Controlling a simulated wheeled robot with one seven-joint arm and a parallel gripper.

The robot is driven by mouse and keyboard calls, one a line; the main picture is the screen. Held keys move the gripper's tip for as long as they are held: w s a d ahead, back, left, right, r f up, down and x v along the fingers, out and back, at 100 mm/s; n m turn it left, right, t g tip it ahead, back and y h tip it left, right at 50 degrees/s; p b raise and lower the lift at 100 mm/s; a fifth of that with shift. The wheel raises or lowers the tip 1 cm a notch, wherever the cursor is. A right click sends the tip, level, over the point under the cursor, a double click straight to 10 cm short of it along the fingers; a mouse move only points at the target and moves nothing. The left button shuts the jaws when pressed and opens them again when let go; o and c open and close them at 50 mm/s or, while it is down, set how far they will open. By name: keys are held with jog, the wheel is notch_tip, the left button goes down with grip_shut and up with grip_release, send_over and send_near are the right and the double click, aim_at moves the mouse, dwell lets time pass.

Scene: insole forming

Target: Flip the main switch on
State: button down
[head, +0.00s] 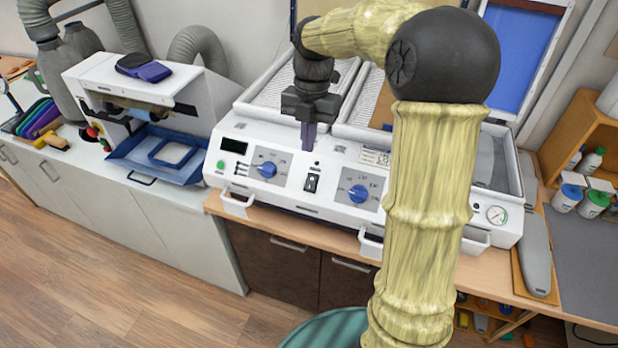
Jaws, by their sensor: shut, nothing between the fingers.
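The white forming machine (335,205) stands on a wooden-topped bench and has a sloped control panel at its front. A black rocker switch (311,183), which looks like the main switch, sits in the panel's middle between two blue dials. Whether it is tipped on or off is too small to tell. My gripper (307,146) points down with its fingers shut and empty. In the picture its tips are just above the switch, over the panel's upper edge, and apart from the switch. Their height above the panel is hard to judge.
The left blue dial (267,170) and right blue dial (358,193) flank the switch. A green button (220,165) and dark display (233,146) are at the panel's left. White handles (236,206) stick out in front. My arm hides part of the machine's right half.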

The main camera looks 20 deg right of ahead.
jog(key=p, duration=0.3)
send_over(309, 189)
jog(key=s+a, duration=0.1)
jog(key=s, duration=0.1)
notch_tip(309, 189, down, 10)
jog(key=w+f, duration=0.1)
jog(key=f+p, duration=0.1)
jog(key=shift+w+d+f, duration=0.3)
jog(key=shift+w+d, duration=0.1)
jog(key=shift+w+d+f, duration=0.1)
jog(key=shift+f, duration=0.2)
jog(key=shift+f+b, duration=0.25)
jog(key=shift+b, duration=0.25)
jog(key=shift+r, duration=0.1)
